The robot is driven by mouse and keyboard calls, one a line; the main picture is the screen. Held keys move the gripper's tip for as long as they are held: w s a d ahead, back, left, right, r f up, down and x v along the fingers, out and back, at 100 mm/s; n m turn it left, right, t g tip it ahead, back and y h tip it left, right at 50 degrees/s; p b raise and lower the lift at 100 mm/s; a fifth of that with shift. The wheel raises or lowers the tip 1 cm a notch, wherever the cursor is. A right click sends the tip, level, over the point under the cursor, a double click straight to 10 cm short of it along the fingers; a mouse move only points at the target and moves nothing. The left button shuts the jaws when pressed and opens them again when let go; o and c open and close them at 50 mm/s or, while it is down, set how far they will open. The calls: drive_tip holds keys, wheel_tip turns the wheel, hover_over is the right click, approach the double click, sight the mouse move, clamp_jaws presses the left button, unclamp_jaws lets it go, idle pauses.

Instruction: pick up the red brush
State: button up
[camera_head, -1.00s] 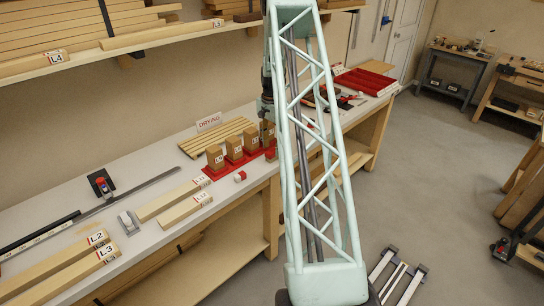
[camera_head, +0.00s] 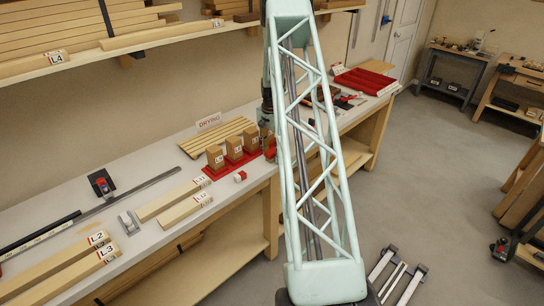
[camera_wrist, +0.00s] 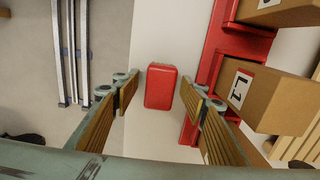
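A smooth red block-shaped thing (camera_wrist: 160,87), which I take to be the red brush, lies on the pale bench top in the wrist view, near the bench's front edge. No bristles show. My gripper (camera_wrist: 160,92) is open, with one finger on each side of it and a gap at both sides. How far the fingertips are above it I cannot tell. In the head view a red patch (camera_head: 271,155) shows beside my arm, and my gripper there is mostly hidden by the arm.
A red tray (camera_wrist: 212,62) with wooden blocks, one a block marked L.1 (camera_wrist: 250,98), stands close to the right finger. A small white and red piece (camera_head: 240,176) lies in front of the tray. Slatted wood (camera_head: 218,136) lies behind. Floor is left of the bench edge.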

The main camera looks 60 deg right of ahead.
drive_tip(key=shift+c, duration=0.7)
drive_tip(key=c, duration=0.8)
drive_tip(key=shift+r, duration=0.15)
drive_tip(key=shift+c, duration=0.2)
drive_tip(key=shift+r, duration=1.75)
drive_tip(key=s+a+r+b, duration=0.1)
drive_tip(key=s+a, duration=0.9)
drive_tip(key=a, duration=0.2)
drive_tip(key=shift+s+r+b, duration=0.15)
drive_tip(key=shift+s+b, duration=0.1)
drive_tip(key=shift+b, duration=0.05)
drive_tip(key=shift+o, duration=0.9)
drive_tip(key=shift+c, duration=0.4)
drive_tip(key=shift+w, duration=0.1)
